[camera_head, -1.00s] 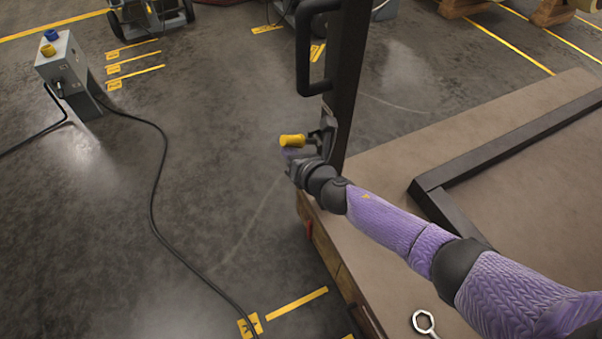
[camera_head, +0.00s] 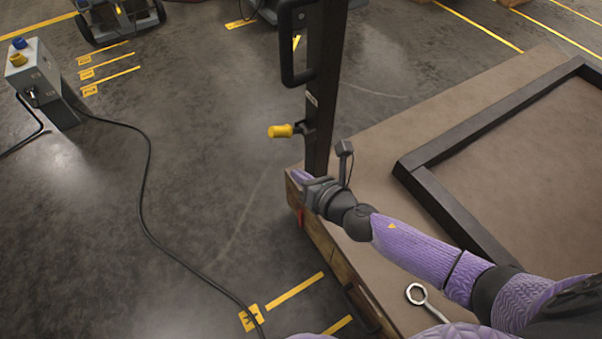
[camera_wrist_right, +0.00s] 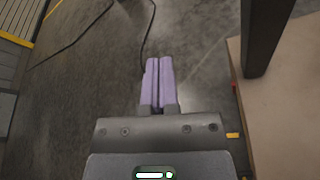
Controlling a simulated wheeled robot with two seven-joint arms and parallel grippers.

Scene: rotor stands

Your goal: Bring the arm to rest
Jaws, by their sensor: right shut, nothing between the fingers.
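My right gripper (camera_head: 300,177) is shut and empty, next to the dark upright post (camera_head: 322,90) and below its yellow knob (camera_head: 281,131). In the right wrist view the two purple fingers (camera_wrist_right: 158,82) lie together with nothing between them, above the grey floor, and the post (camera_wrist_right: 262,40) stands to their right. My purple right arm reaches in from the lower right over the brown platform. My left gripper is not in the head view.
The brown platform (camera_head: 385,170) carries a dark raised frame (camera_head: 440,200) and a wrench (camera_head: 418,294). A grey box with blue and yellow buttons (camera_head: 33,75) stands at the left, and its black cable (camera_head: 148,170) runs over the floor. Open floor lies left of the post.

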